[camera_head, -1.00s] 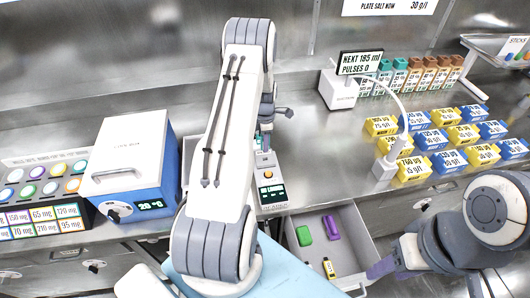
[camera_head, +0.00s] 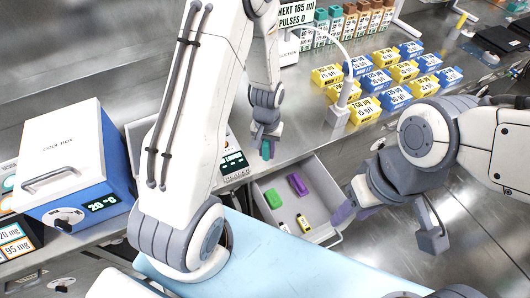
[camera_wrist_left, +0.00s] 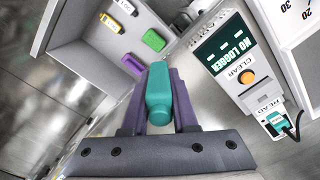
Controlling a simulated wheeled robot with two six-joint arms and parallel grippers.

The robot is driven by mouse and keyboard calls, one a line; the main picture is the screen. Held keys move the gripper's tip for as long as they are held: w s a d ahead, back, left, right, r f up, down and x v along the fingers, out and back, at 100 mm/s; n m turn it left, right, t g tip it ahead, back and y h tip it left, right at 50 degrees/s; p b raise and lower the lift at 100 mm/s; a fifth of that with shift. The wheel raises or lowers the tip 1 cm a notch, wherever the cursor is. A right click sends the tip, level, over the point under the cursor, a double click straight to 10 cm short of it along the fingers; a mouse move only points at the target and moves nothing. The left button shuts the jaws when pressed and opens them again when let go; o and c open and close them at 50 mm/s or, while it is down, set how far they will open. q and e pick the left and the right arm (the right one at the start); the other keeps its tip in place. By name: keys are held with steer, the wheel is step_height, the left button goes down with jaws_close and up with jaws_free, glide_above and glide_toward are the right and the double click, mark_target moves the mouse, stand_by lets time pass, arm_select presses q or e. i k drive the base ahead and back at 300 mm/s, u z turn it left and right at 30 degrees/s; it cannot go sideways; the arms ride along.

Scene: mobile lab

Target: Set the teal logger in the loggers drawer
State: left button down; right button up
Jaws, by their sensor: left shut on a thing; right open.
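My left gripper (camera_head: 266,136) is shut on the teal logger (camera_wrist_left: 159,95), which sticks out between the purple fingers in the left wrist view. In the head view the teal logger (camera_head: 266,150) hangs below the fingers, near the back edge of the open drawer (camera_head: 327,200). My right gripper (camera_head: 350,204) is open and empty at the drawer's right side.
A reader with a "NO LOGGER" display (camera_wrist_left: 223,45) stands on the bench beside the left gripper. A blue-and-white cool box (camera_head: 75,165) is at the left. Yellow and blue labelled boxes (camera_head: 396,97) stand at the back right.

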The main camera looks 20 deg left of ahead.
mark_target(319, 214)
steer(key=z, duration=2.35)
steer(key=k, duration=0.95)
steer(key=u, duration=1.3)
steer(key=i, duration=0.5)
steer(key=u, duration=0.1)
